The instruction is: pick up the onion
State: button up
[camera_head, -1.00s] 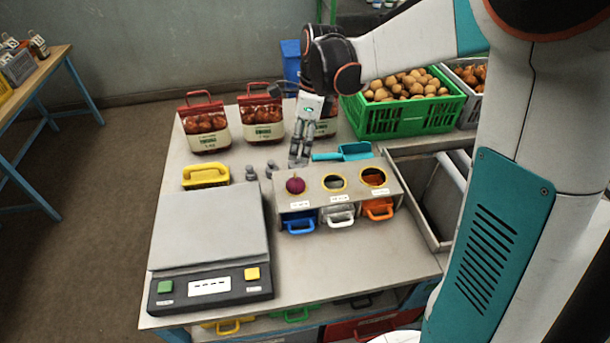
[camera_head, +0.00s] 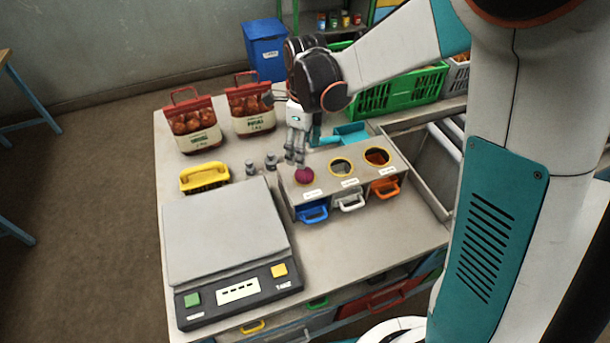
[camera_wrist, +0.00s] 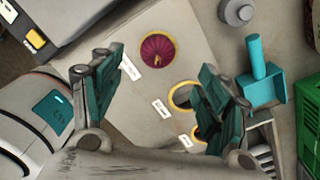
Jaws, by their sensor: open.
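The onion (camera_head: 304,175) is purple-red and sits in the left hole of a grey three-hole box (camera_head: 326,167) on the table. In the wrist view the onion (camera_wrist: 158,61) fills its yellow-rimmed hole, with its pale tip facing the camera. My gripper (camera_head: 296,160) points down just above and behind the onion. In the wrist view its two teal-padded fingers (camera_wrist: 162,72) are spread wide, with nothing between them touching. The onion lies between and a little beyond the fingertips. The other two holes are partly covered by the right finger in the wrist view.
Blue, white and orange handles stick out in front.

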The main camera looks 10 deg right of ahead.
aim_at(305, 170)
jog(key=f, duration=0.2)
jog(key=f+b, duration=0.1)
jog(key=f, duration=0.5)
jog(key=shift+s+f, duration=0.15)
jog(key=shift+s, duration=0.2)
jog(key=shift+c, duration=0.3)
jog(key=c, duration=1.2)
